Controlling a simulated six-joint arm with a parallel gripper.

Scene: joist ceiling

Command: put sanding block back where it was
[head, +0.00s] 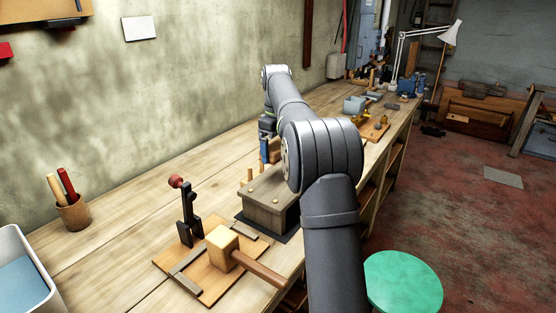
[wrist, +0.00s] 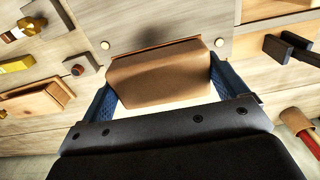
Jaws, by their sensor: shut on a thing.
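The sanding block, a brown block with a tan face (wrist: 160,78), is between the two blue fingers of my gripper (wrist: 162,82) in the wrist view. My gripper is shut on it, with a finger at each side. Pale wood with small round light spots lies beyond the block; the gap between them cannot be judged. In the head view my arm covers most of the gripper; a blue finger shows beside a wooden stand (head: 270,203) on a dark base. Where the block was before is not marked in these frames.
A wooden board (head: 183,283) carries a red-knobbed clamp (head: 188,212) and a mallet (head: 222,246). More tools (head: 375,118) lie farther along the bench. A green stool (head: 402,283) stands beside it.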

